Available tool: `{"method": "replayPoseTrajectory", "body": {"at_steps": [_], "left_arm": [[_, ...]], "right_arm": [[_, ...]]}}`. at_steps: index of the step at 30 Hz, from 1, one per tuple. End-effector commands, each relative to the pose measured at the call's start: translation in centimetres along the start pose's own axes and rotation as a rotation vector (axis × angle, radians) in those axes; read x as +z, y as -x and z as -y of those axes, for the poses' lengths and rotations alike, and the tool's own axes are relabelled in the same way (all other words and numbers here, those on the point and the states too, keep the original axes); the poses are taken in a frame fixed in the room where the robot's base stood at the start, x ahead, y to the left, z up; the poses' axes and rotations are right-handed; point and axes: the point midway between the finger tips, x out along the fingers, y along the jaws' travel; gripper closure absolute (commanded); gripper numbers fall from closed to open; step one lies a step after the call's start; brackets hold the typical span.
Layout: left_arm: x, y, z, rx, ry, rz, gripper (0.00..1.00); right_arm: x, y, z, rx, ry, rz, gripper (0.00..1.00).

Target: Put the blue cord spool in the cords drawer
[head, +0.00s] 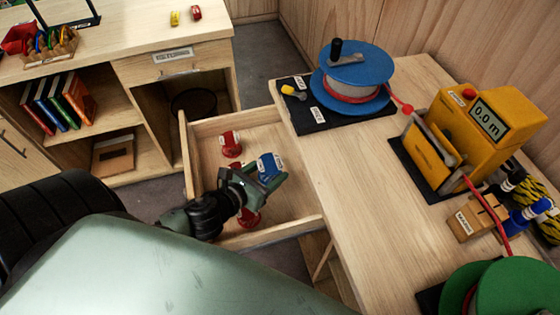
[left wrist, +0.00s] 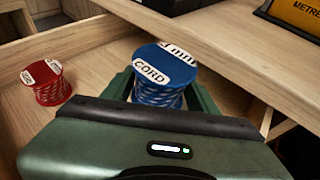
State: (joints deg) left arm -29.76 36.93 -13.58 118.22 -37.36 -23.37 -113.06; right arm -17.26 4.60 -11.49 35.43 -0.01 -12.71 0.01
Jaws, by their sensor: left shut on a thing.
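The blue cord spool (head: 269,166) is held by my left gripper (head: 262,179), which is shut on it over the open drawer (head: 294,233). In the left wrist view the blue spool (left wrist: 160,75) stands upright between the fingers (left wrist: 158,95), its white label reading "3 mm CORD". I cannot tell whether it touches the drawer floor. A red cord spool (head: 231,144) stands in the drawer and also shows in the left wrist view (left wrist: 46,82). Another red spool (head: 249,217) is partly hidden behind my gripper. My right gripper is out of view.
The drawer is pulled out from a wooden bench (head: 345,190). On it are a large blue reel (head: 352,70), a yellow metre counter (head: 475,130) and a green reel (head: 500,290). A shelf unit (head: 100,70) with books stands at the back left.

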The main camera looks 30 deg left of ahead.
Motion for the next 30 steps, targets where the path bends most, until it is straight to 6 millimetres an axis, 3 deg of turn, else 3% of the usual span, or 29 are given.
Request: {"method": "replayPoseTrajectory", "body": {"at_steps": [3, 8, 18, 30], "left_arm": [[-1.0, -1.1, -1.3, -0.003, 0.004, -0.001, 0.85], [-1.1, -3.6, -1.6, -0.004, 0.008, 0.002, 0.85], [-1.9, -11.7, -1.4, -0.004, 0.008, 0.001, 0.85], [-2.7, -16.1, -1.4, -0.005, 0.009, -0.001, 0.85]], "right_arm": [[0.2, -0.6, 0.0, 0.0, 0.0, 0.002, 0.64], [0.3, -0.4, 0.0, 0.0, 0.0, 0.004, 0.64], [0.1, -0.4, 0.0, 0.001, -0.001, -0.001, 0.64], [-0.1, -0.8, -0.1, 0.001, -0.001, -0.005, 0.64]]}}
